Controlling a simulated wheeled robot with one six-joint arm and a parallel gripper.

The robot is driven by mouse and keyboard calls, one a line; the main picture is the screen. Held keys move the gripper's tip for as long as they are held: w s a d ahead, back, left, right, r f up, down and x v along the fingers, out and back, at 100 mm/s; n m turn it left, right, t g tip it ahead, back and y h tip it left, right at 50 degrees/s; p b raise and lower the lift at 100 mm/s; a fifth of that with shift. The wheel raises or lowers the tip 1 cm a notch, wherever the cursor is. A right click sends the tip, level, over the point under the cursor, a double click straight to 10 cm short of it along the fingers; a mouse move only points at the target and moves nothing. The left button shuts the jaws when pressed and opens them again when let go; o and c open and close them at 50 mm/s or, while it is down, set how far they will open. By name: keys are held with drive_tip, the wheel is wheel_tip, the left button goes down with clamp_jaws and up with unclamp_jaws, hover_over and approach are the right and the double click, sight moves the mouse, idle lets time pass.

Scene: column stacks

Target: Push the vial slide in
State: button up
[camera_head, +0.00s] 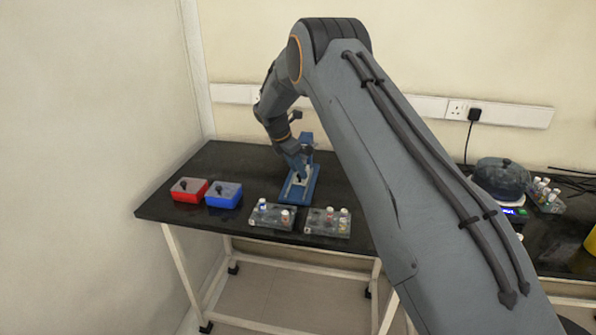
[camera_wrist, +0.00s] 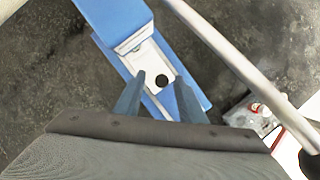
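A blue bench device (camera_head: 304,193) with an upright post stands on the black table. In the wrist view its blue body (camera_wrist: 112,17) is at the upper left. The pale vial slide (camera_wrist: 148,58) lies in a blue channel in front of the body. A small round black spot (camera_wrist: 162,80) shows on the slide; I cannot tell whether it is a knob or a hole. My gripper (camera_head: 299,174) is over the front of the device. In the wrist view my gripper (camera_wrist: 160,79) has its fingers apart, one on each side of the black spot. Contact is unclear.
A pale metal bar (camera_wrist: 235,58) crosses the wrist view close to my gripper. Red (camera_head: 189,190) and blue (camera_head: 223,195) boxes stand left of the device. Clear vial racks (camera_head: 272,222) (camera_head: 316,228) stand at the table's front edge. The table's back left is clear.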

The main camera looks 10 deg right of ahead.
drive_tip(key=b+v, duration=0.1)
drive_tip(key=v, duration=0.6)
drive_tip(key=shift+b, duration=0.35)
drive_tip(key=s+d+m+y, duration=0.2)
drive_tip(key=s+m, duration=0.9)
drive_tip(key=s, duration=1.1)
drive_tip(key=s+d+m+g+y, duration=0.1)
drive_tip(key=s+d+m+y, duration=0.1)
drive_tip(key=s+m, duration=0.9)
drive_tip(key=s+d, duration=0.1)
drive_tip(key=s, duration=0.9)
drive_tip(key=shift+s+f+m, duration=0.3)
drive_tip(key=shift+s, duration=0.1)
